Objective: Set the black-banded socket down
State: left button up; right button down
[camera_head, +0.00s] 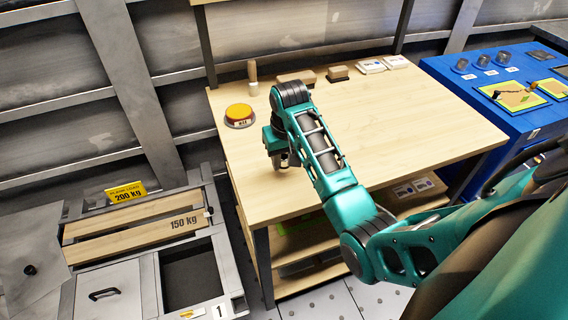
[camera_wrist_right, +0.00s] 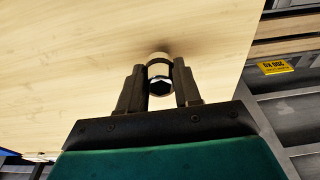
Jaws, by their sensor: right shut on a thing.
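In the right wrist view a metal socket with a dark band (camera_wrist_right: 160,82) sits between the two fingers of my right gripper (camera_wrist_right: 160,90), which is shut on it. Its hexagonal opening faces the camera. In the head view my right gripper (camera_head: 282,160) is over the left part of the wooden workbench (camera_head: 420,125); the socket is too hidden there to make out. I cannot tell whether the socket touches the bench top. My left gripper does not show.
A yellow button marked EXIT (camera_head: 239,113) stands near the gripper. Wooden blocks (camera_head: 338,73), a peg (camera_head: 252,76) and white boxes (camera_head: 371,66) line the back edge. A blue cabinet (camera_head: 515,120) with several sockets stands right. The bench middle and right are clear.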

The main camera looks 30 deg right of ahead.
jog(key=shift+f, duration=1.15)
jog(key=shift+f, duration=0.2)
jog(key=c, duration=0.8)
grip_release()
